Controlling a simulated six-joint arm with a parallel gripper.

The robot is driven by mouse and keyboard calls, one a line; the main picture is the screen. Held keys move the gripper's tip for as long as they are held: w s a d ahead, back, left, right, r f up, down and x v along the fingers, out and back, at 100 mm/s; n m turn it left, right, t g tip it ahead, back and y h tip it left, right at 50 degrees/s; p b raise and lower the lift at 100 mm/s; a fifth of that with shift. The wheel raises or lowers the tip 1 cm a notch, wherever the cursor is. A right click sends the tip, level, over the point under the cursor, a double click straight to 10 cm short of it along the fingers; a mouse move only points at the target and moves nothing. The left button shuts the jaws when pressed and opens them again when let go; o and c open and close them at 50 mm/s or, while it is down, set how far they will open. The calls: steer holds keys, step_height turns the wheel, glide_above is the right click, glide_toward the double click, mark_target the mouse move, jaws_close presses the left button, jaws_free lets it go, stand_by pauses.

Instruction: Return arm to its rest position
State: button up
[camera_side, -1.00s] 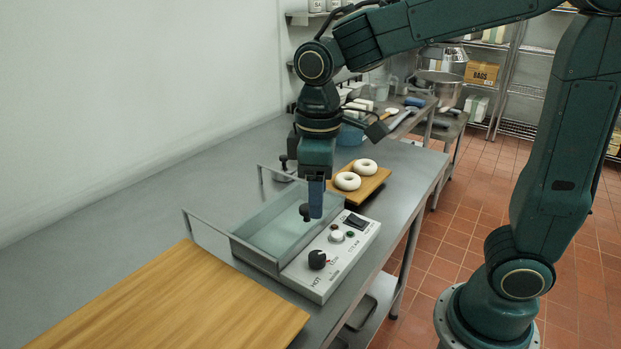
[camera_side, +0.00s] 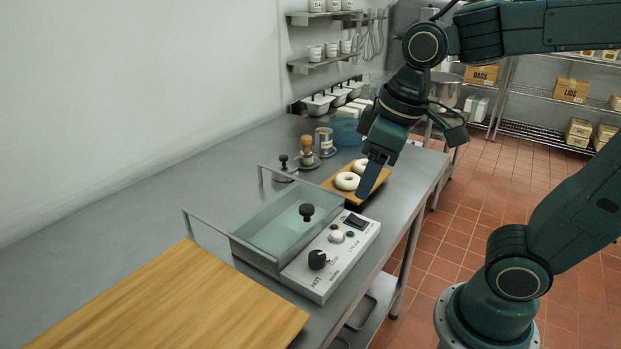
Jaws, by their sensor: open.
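The kettle (camera_side: 268,226) is a rectangular vessel with a glassy lid and a black knob (camera_side: 306,211).
A large wooden board (camera_side: 190,305) covers the near left of the steel bench (camera_side: 120,222). The tiled floor between bench and my base is open.

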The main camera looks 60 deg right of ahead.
steer(key=s+d+m+t, duration=0.2)
steer(key=s, duration=0.3)
steer(key=shift+s+m, duration=0.3)
steer(key=shift+s, duration=0.05)
steer(key=shift+d, duration=0.1)
stand_by(0.8)
